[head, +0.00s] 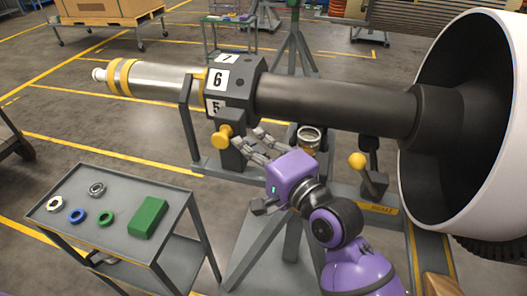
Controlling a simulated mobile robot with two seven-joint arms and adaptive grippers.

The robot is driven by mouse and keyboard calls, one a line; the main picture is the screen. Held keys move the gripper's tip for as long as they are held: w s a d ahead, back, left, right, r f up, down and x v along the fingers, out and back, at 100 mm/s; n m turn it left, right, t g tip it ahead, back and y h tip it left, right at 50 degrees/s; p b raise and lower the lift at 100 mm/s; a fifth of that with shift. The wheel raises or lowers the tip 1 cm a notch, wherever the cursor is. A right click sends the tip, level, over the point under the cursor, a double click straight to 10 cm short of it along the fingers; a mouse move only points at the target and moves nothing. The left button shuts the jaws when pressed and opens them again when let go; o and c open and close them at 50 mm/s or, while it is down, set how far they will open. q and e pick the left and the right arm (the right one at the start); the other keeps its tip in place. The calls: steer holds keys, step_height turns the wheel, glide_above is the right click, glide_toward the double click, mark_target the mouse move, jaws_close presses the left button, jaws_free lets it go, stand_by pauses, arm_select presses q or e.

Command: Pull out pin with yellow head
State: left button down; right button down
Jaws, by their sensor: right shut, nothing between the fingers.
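A pin with a round yellow head (222,137) sits in the dark bracket under the numbered collar of the rotor shaft. Its shank is hidden inside the bracket. My right gripper (248,138), purple with grey fingers, is just right of the yellow head and points up and left toward the bracket. Its fingers are shut with nothing between them, and I see no hold on the pin. A second yellow knob (357,160) sits on the right stand post, right of my gripper. My left gripper is not in view.
The rotor shaft (330,103) runs across above my gripper to a large white-rimmed housing (500,60) at right. A grey cart (120,196) at lower left holds rings and a green block.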

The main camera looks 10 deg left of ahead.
steer(key=shift+w+a, duration=0.35)
steer(key=shift+a, duration=0.1)
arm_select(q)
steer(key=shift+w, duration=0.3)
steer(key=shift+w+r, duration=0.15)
